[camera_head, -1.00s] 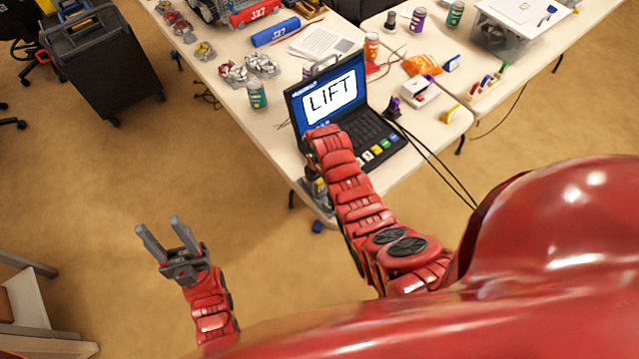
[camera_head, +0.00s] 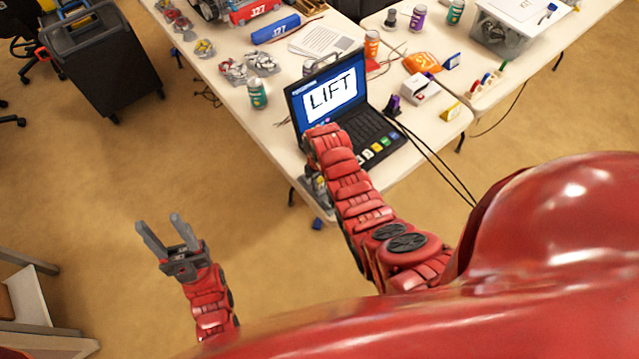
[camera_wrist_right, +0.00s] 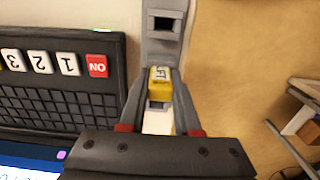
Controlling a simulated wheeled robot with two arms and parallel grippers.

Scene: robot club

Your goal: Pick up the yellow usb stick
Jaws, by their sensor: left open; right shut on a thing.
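The yellow usb stick (camera_wrist_right: 160,82) shows in the right wrist view, with dark marks on its pale top face. My right gripper (camera_wrist_right: 161,95) is shut on it, with a grey finger on each side. A grey piece (camera_wrist_right: 163,22) with a dark square opening lies just beyond the stick; I cannot tell whether they touch. My left gripper (camera_head: 160,233) is open and empty, over the floor away from the table.
The laptop (camera_head: 330,100) reading LIFT stands open right by my right arm. A green can (camera_head: 257,93), a white box (camera_head: 419,89) and a yellow block (camera_head: 451,112) are on the table (camera_head: 225,85). Cables hang off its right side. A small blue thing (camera_head: 317,224) lies on the floor.

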